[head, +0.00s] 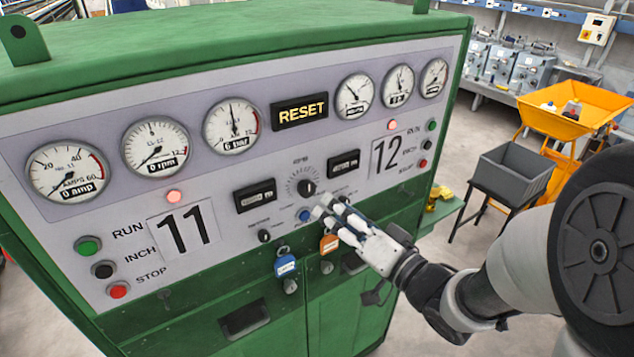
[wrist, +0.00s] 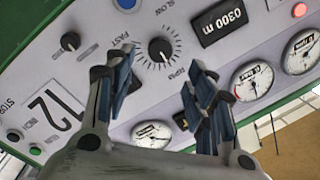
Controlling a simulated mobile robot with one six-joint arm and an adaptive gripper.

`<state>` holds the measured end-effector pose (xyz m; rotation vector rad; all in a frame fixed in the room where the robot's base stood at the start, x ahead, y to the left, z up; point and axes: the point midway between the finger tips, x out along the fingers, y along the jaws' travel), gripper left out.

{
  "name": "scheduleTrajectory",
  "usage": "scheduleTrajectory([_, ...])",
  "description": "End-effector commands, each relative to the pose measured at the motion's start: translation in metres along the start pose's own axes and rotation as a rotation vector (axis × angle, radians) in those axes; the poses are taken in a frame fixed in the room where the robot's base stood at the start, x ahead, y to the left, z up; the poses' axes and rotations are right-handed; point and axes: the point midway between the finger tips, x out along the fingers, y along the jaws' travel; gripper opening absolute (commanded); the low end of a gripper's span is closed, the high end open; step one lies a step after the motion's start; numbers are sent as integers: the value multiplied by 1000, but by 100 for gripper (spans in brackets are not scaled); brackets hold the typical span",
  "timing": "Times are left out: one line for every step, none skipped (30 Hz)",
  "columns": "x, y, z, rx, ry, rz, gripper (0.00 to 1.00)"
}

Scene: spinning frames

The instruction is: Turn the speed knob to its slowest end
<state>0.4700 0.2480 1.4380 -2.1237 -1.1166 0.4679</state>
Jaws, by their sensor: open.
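The speed knob (head: 306,187) is a small black round knob inside a ring of scale ticks, at the middle of the grey control panel (head: 235,215). In the wrist view, the knob (wrist: 160,50) shows upside down with RPM, SLOW and FAST lettering around it. Its light pointer mark is small, and I cannot tell its exact setting. My gripper (head: 328,205) is open, just in front of the panel and below right of the knob. In the wrist view, the gripper's fingers (wrist: 158,82) stand apart on either side of the knob's line, with nothing between them.
Round gauges and a RESET display (head: 300,110) run along the panel top. A smaller black knob (head: 264,236), a blue button (head: 304,215) and padlocks with blue (head: 286,265) and orange tags sit below. An orange hopper (head: 575,105) and grey bin (head: 515,170) stand to the right.

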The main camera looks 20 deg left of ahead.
Motion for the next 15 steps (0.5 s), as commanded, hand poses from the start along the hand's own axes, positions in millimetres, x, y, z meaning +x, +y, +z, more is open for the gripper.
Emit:
scheduleTrajectory([13, -1, 1, 0, -4, -4, 50])
scheduleTrajectory([19, -1, 1, 0, -4, -3, 50])
scheduleTrajectory([28, -2, 1, 0, -4, -4, 50])
scheduleTrajectory([34, -1, 1, 1, -3, -3, 50])
scheduleTrajectory([40, -1, 0, 0, -3, -3, 50])
scheduleTrajectory([48, -1, 0, 0, -3, -2, 50])
scheduleTrajectory([53, -1, 0, 0, -2, -2, 50])
scheduleTrajectory([58, -1, 1, 1, -3, -3, 50])
scheduleTrajectory([64, -1, 0, 0, -1, -2, 50])
scheduleTrajectory([67, 0, 0, 1, -1, -1, 50])
scheduleTrajectory([71, 0, 0, 1, -2, 0, 50])
scheduleTrajectory([75, -1, 0, 0, -2, -1, 50])
scheduleTrajectory([78, -1, 0, 0, -1, -1, 50])
scheduleTrajectory([80, 0, 0, 0, -1, -1, 50])
scheduleTrajectory([82, 0, 0, 1, 0, 0, 50])
